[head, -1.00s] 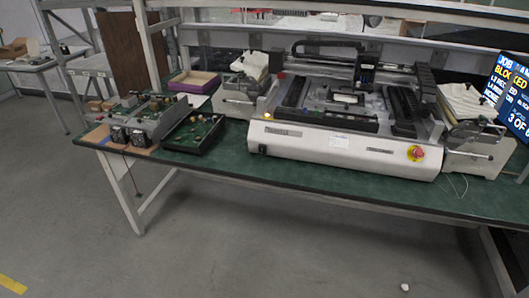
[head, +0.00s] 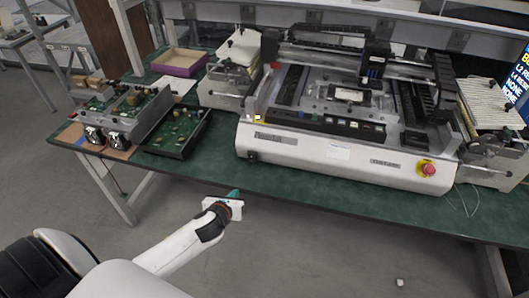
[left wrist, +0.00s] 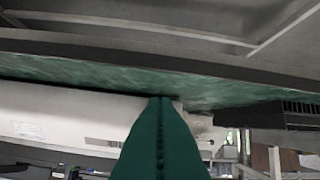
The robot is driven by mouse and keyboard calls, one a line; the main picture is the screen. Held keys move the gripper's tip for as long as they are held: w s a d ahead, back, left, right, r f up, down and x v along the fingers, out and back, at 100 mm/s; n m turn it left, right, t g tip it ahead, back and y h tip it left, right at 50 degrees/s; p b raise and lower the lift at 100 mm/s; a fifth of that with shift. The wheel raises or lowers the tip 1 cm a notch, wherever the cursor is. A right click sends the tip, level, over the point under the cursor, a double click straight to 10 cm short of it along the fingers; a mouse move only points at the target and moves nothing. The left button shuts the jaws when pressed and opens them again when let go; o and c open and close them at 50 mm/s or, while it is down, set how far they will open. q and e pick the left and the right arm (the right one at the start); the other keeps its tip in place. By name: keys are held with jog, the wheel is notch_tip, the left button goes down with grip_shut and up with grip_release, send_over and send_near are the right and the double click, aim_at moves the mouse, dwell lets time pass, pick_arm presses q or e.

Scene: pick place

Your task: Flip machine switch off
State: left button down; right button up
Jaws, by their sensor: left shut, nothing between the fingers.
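The white machine (head: 345,153) stands on the green table. A small dark switch-like part (head: 252,156) sits low at the left end of its front face; its position is too small to read. A red knob on a yellow base (head: 427,169) is at the front's right end. My left gripper (head: 235,194) has teal fingers and is shut and empty, in front of the table edge, below and left of the switch-like part. In the left wrist view the shut fingers (left wrist: 161,99) point toward the table edge, with the machine's pale front (left wrist: 60,118) beyond. My right gripper is not in view.
A black tray with a circuit board (head: 180,137) and a grey device (head: 125,110) stand left of the machine. A purple box (head: 181,62) is behind them. A monitor (head: 517,85) is at the far right. The table's front strip (head: 330,194) is bare.

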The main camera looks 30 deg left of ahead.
pick_arm(q)
jog(key=r, duration=0.1)
jog(key=w+r+m, duration=0.1)
jog(key=r, duration=0.1)
jog(key=shift+w+d+r+m+t, duration=0.15)
jog(key=shift+w+d+m+t, duration=0.1)
jog(key=shift+m+t, duration=0.05)
send_near(252, 158)
jog(key=w+f, duration=0.2)
jog(key=f, duration=0.1)
jog(key=w+f, duration=0.1)
jog(key=w, duration=0.1)
jog(key=shift+a+f, duration=0.15)
jog(key=shift+a, duration=0.1)
jog(key=shift+x, duration=0.85)
